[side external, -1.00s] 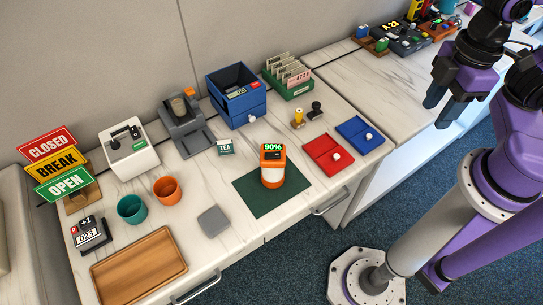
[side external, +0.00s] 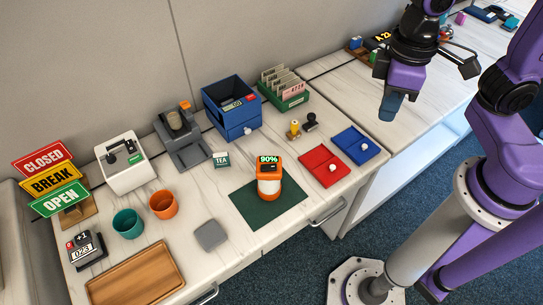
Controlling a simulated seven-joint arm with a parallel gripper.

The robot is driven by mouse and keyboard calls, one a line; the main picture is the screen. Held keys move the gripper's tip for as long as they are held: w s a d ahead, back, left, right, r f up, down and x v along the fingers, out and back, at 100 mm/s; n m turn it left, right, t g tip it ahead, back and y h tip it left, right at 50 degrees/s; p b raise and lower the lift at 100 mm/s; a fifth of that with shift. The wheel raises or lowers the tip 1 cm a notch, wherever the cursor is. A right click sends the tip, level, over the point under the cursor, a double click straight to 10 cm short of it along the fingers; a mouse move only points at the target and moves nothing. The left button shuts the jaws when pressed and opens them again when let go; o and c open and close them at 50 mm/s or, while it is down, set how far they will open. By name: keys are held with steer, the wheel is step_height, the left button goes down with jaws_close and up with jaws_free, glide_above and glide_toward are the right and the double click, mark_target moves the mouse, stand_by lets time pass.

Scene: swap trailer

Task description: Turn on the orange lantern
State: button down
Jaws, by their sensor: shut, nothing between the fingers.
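The orange lantern (side external: 269,178) stands upright on a dark green mat (side external: 262,213) near the front middle of the counter. It has an orange top and base, a white middle and a small display reading 90% in green. The white middle shows no clear glow. My gripper (side external: 390,108) is up at the right, over the right-hand counter, well apart from the lantern. Its fingers point down, are shut and hold nothing.
Red (side external: 324,163) and blue (side external: 356,145) trays lie right of the lantern. A TEA sign (side external: 221,160), a stamp (side external: 311,121) and a blue drawer box (side external: 231,105) stand behind. Orange (side external: 163,204) and teal (side external: 127,223) cups and a grey square (side external: 210,235) are to the left.

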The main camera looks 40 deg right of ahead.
steer(key=w+a+m, duration=0.8)
steer(key=a, duration=0.2)
steer(key=m+g+h, duration=0.1)
steer(key=m, duration=0.6)
glide_above(275, 166)
steer(key=w+a, duration=0.2)
steer(key=f, duration=0.2)
steer(key=shift+s+a, duration=0.15)
steer(key=shift+s, duration=0.1)
steer(key=f, duration=0.4)
steer(key=d+f, duration=0.1)
steer(key=f, duration=0.4)
steer(key=s+f, duration=0.1)
steer(key=f, duration=0.3)
steer(key=shift+s+d+f, duration=0.1)
steer(key=shift+d+f, duration=0.2)
steer(key=shift+f, duration=0.1)
steer(key=shift+s+d+f, duration=0.1)
steer(key=shift+d+f, duration=0.05)
steer(key=shift+f, duration=0.1)
